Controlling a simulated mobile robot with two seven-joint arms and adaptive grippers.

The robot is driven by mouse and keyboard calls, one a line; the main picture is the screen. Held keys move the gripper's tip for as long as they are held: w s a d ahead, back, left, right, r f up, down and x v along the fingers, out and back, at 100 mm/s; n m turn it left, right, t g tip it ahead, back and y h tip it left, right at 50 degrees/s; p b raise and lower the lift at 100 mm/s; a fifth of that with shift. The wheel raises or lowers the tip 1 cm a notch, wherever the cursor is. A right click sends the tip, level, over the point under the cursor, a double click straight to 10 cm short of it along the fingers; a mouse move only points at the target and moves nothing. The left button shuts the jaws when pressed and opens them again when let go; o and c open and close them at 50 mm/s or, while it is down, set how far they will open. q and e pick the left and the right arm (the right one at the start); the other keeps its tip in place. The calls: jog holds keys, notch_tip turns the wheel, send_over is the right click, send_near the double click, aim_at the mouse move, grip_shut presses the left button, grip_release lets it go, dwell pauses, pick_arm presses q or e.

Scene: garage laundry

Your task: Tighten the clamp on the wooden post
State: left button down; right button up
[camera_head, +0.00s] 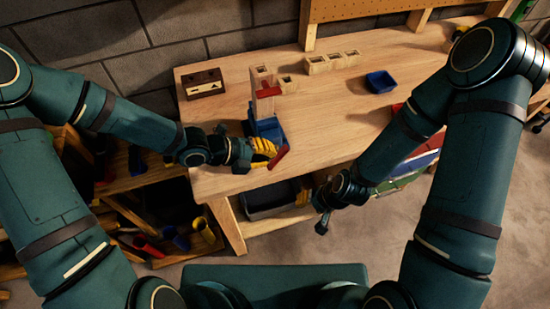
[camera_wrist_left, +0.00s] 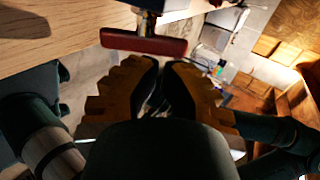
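The wooden post (camera_head: 262,102) with a red band stands upright near the front edge of the workbench. The blue clamp (camera_head: 267,127) is at its foot. The clamp's red handle (camera_head: 279,157) sticks out past the bench edge; in the left wrist view the red handle (camera_wrist_left: 143,42) lies crosswise just ahead of my fingertips. My left gripper (camera_head: 264,148), with yellow and black fingers, is beside the handle. Its fingertips (camera_wrist_left: 162,65) are nearly together with nothing seen between them; whether they touch the handle is unclear. My right gripper (camera_head: 322,207) hangs in front of the bench, small and dark.
The workbench (camera_head: 340,110) has clear wood right of the post. A dark wooden box (camera_head: 203,84), small wooden blocks (camera_head: 331,62) and a blue bin (camera_head: 380,82) stand toward the back. A dark bin (camera_head: 270,200) sits under the bench. Shelves with coloured items are at lower left.

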aim_at(282, 155)
pick_arm(q)
jog(key=shift+b+x, duration=0.3)
jog(key=shift+x, duration=1.2)
jog(key=shift+d+r+g+y, duration=0.2)
jog(key=shift+d+g+y, duration=0.1)
jog(key=shift+y, duration=0.6)
jog(key=shift+w+d+r+g+y+p, duration=0.15)
jog(key=shift+g+y+p, duration=0.15)
jog(key=shift+y+p, duration=0.55)
jog(key=shift+d+y, duration=0.15)
jog(key=shift+y, duration=0.7)
jog(key=shift+f+g+p, duration=0.2)
jog(key=shift+g+p, duration=0.1)
jog(key=shift+p, duration=0.05)
jog(key=shift+d, duration=0.1)
jog(key=shift+d+f, duration=0.15)
jog(key=shift+d, duration=0.05)
